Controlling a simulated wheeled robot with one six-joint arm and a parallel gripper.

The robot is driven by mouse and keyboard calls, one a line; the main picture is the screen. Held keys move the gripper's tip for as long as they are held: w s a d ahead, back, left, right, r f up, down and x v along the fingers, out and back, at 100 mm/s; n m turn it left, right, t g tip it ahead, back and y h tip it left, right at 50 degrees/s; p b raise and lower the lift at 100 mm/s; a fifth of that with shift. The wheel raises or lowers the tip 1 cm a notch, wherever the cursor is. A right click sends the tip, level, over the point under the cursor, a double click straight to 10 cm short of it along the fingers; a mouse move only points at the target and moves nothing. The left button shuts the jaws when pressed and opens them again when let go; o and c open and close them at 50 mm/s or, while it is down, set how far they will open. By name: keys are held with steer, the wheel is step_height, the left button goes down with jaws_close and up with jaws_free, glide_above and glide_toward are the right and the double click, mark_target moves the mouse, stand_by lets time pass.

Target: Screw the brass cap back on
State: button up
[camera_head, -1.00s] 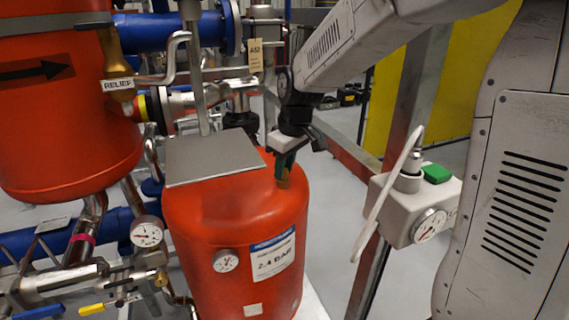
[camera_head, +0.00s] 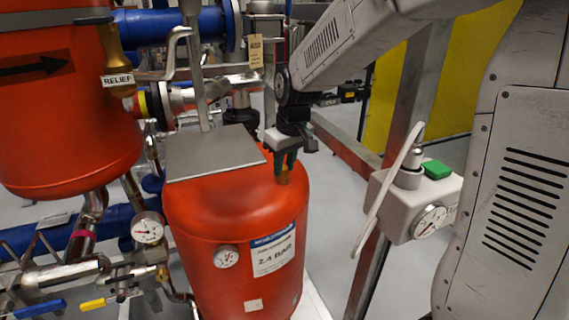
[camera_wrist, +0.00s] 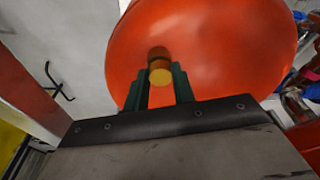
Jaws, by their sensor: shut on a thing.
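The brass cap (camera_wrist: 160,75) is between the two green fingers of my gripper (camera_wrist: 160,88) in the wrist view. My gripper (camera_head: 284,170) is shut on it at the top right of the orange-red tank (camera_head: 232,215) in the head view. The cap (camera_head: 284,179) shows there as a small brown-gold piece below the fingertips, at the tank's shoulder. The fingers point down. The valve stem under the cap is hidden, so I cannot tell how far the cap is seated on it.
A grey plate (camera_head: 213,154) lies on the tank top, left of my gripper. Pipes and gauges crowd the left. Grey floor (camera_head: 335,225) is clear.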

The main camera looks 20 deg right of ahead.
steer(key=m+h, duration=0.1)
steer(key=m, duration=0.3)
steer(key=shift+m, duration=0.4)
steer(key=m, duration=0.4)
steer(key=shift+d+h, duration=0.15)
steer(key=shift+h, duration=0.25)
jaws_close()
steer(key=shift+c, duration=1.3)
jaws_free()
steer(key=o, duration=0.8)
steer(key=shift+d, duration=0.2)
steer(key=shift+a, duration=0.3)
